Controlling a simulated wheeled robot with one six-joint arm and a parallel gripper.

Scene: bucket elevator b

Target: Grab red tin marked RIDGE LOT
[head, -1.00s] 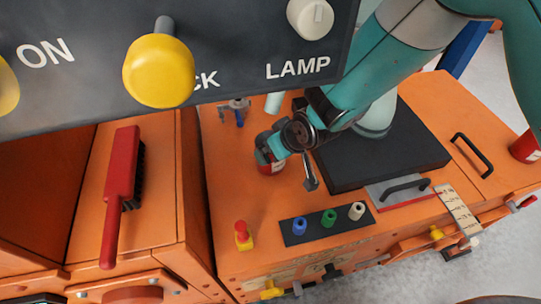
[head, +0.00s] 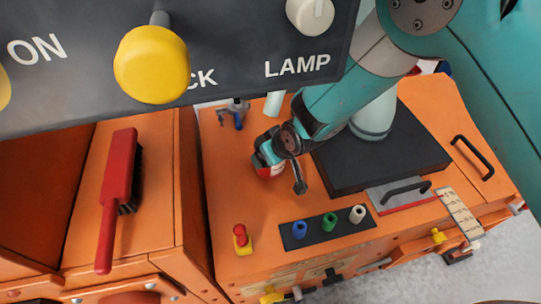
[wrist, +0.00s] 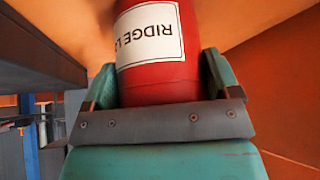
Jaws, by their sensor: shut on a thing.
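The red tin (wrist: 165,80) fills the middle of the wrist view. Its white label reads RIDGE L, with the rest cut off by the curve, and appears upside down. My gripper (wrist: 160,88) is shut on the tin, with a teal finger on each side of it. In the head view my gripper (head: 268,162) is over the orange top, and a small red and white part of the tin (head: 270,171) shows below it. Most of the tin is hidden there by the gripper.
A red emergency button (head: 241,236) and a black strip with blue, green and white knobs (head: 330,227) lie in front. A black block (head: 385,150) stands to the right. A red brush (head: 118,190) lies at left. A dark LAMP panel (head: 240,60) hangs across the top left.

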